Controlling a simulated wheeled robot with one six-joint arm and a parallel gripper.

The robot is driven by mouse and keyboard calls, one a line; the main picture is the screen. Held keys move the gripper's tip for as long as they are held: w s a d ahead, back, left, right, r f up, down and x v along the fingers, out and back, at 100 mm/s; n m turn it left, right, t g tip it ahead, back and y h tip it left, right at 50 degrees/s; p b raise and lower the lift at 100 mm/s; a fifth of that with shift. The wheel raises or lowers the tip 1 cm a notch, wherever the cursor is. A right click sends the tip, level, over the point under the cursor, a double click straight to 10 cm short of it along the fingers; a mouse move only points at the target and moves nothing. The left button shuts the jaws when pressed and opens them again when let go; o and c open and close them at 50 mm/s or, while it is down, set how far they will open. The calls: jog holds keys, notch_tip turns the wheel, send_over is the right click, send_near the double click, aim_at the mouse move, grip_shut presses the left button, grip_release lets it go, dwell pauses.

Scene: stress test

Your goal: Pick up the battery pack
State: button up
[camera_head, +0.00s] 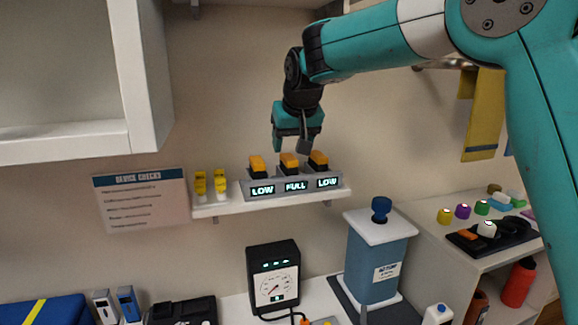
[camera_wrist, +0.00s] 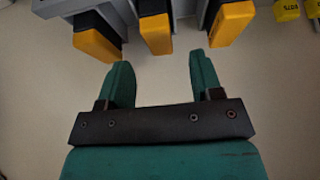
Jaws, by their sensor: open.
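Three battery packs with orange tops and black bodies stand in a grey charger (camera_head: 246,191) on a wall shelf: left (camera_head: 257,165), middle (camera_head: 289,160) and right (camera_head: 319,159). The display labels read LOW, FULL and LOW from left to right. My gripper (camera_head: 297,146) is above the charger, pointing down, near the middle and right packs. In the wrist view my gripper (camera_wrist: 158,60) has its teal fingers apart with nothing between them. The middle pack (camera_wrist: 155,32) appears ahead of the gap, with the other packs to either side. No contact is visible.
Two yellow items (camera_head: 210,184) stand on the shelf (camera_head: 215,209) left of the charger. A white open cabinet (camera_head: 145,75) hangs at upper left. The wall space around my gripper is clear.

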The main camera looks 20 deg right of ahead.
aim_at(289, 157)
jog(key=p+x, duration=0.2)
jog(key=x, duration=0.2)
jog(key=shift+f, duration=0.25)
jog(key=shift+c, duration=0.4)
grip_shut()
jog(key=shift+r, duration=0.1)
